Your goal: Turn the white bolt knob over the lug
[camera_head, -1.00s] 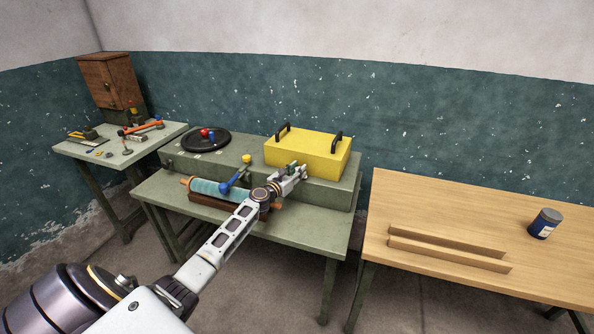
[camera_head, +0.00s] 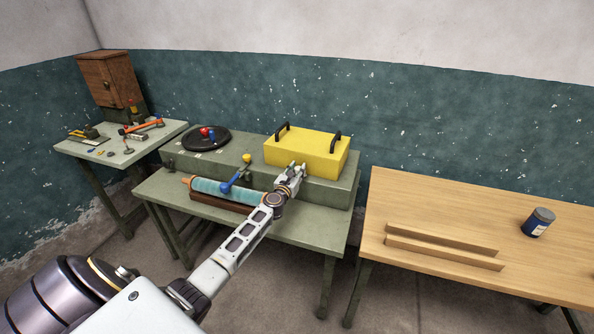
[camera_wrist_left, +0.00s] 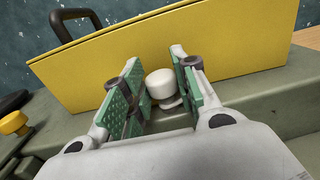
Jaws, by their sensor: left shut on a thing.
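The white bolt knob (camera_wrist_left: 158,84) sits between the green-padded fingers of my left gripper (camera_wrist_left: 160,90) in the left wrist view, in front of the yellow box. A pale piece shows just under the knob; I cannot tell whether it is the lug. In the head view my left gripper (camera_head: 297,169) is at the front of the raised green bench step, below the yellow box, and its fingers hide most of the knob. It is shut on the knob. My right gripper is not in view.
The yellow box (camera_head: 306,153) with black handles stands right behind my gripper. A blue lever (camera_head: 229,187) with a yellow knob and a teal cylinder (camera_head: 210,186) lie to the left. A black disc (camera_head: 207,140) is farther left. The wooden table (camera_head: 440,215) stands right.

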